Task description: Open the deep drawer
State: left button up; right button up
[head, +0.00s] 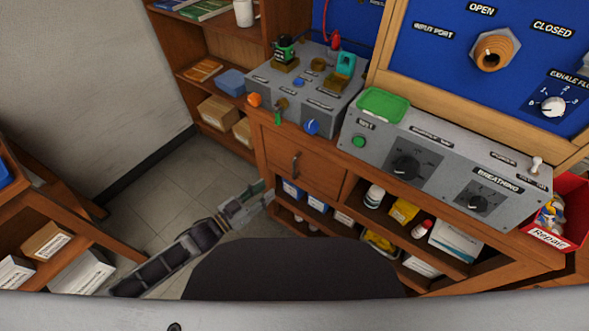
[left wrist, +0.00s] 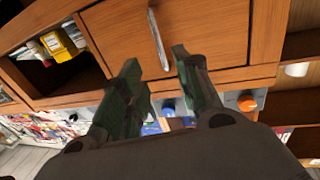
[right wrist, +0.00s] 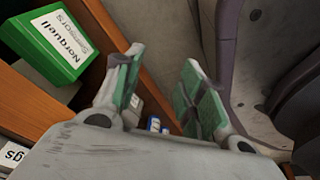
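The wooden deep drawer (head: 310,165) is in the bench under the grey control boxes and looks shut, its front flush with the frame. Its metal bar handle (head: 295,166) is upright on the front. My left gripper (head: 258,196) is open, a little left of and below the handle in the head view. In the left wrist view the drawer front (left wrist: 205,35) fills the top, and the handle (left wrist: 158,40) lies just beyond and between the open fingertips (left wrist: 155,58), not gripped. My right gripper (right wrist: 162,62) is open and empty, outside the head view.
Open shelves below hold bottles and boxes (head: 405,212). A grey box with knobs (head: 440,165) and a red bin (head: 560,225) stand to the right. A shelf unit (head: 50,235) is at left. Floor (head: 175,195) between is clear. A green box (right wrist: 45,45) is near the right gripper.

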aim_at(294, 177)
pick_arm(q)
jog(key=shift+d, duration=0.1)
jog(key=shift+b+x, duration=0.75)
jog(key=shift+x, duration=5.95)
jog(key=shift+w, duration=0.1)
pick_arm(e)
jog(key=shift+w+a+r, duration=1.05)
jog(key=shift+r, duration=0.1)
jog(key=shift+d, duration=0.1)
